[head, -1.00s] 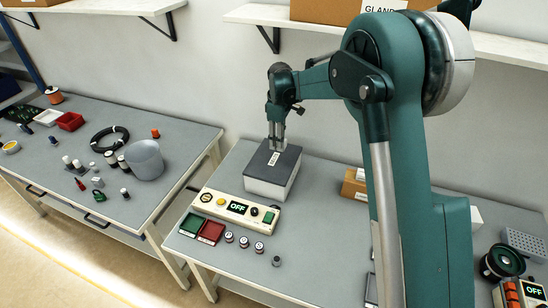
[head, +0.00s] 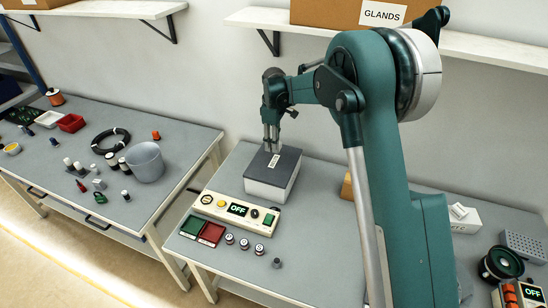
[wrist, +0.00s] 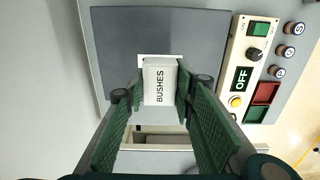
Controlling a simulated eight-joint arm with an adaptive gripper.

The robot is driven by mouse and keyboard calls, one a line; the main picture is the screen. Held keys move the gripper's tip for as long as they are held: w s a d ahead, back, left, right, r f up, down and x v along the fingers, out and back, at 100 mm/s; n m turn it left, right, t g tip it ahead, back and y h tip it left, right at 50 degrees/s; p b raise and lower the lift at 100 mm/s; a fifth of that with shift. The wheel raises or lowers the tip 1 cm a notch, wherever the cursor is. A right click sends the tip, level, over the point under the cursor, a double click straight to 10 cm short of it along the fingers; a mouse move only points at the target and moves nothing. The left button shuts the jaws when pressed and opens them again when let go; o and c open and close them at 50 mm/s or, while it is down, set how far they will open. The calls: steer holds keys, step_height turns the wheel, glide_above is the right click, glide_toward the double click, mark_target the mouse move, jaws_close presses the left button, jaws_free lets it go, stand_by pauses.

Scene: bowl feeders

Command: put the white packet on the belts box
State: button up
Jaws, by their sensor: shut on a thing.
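My gripper (wrist: 160,82) is shut on a white packet (wrist: 158,88) printed BUSHES in the wrist view. The packet is over the dark grey lid of a box (wrist: 118,50) and partly covers a white label on that lid. In the head view the box, light-sided with a grey lid (head: 262,162), stands on the right-hand bench, and my gripper (head: 271,149) is low over the back part of its lid. The lid label is too small to read. I cannot make out the packet in the head view, nor tell whether it touches the lid.
A control panel reading OFF (head: 236,210) lies in front of the box, with red and green trays (head: 202,230) and several small round parts nearby. A white carton (head: 463,220) stands to the right, partly behind my arm. A shelf (head: 262,16) runs above.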

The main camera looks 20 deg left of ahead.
mark_target(274, 161)
steer(key=shift+f, duration=1.85)
steer(key=shift+f, duration=1.85)
steer(key=shift+f, duration=0.2)
steer(key=o, duration=1)
steer(key=shift+r, duration=0.15)
step_height(274, 161, up, 12)
steer(key=shift+r, duration=0.1)
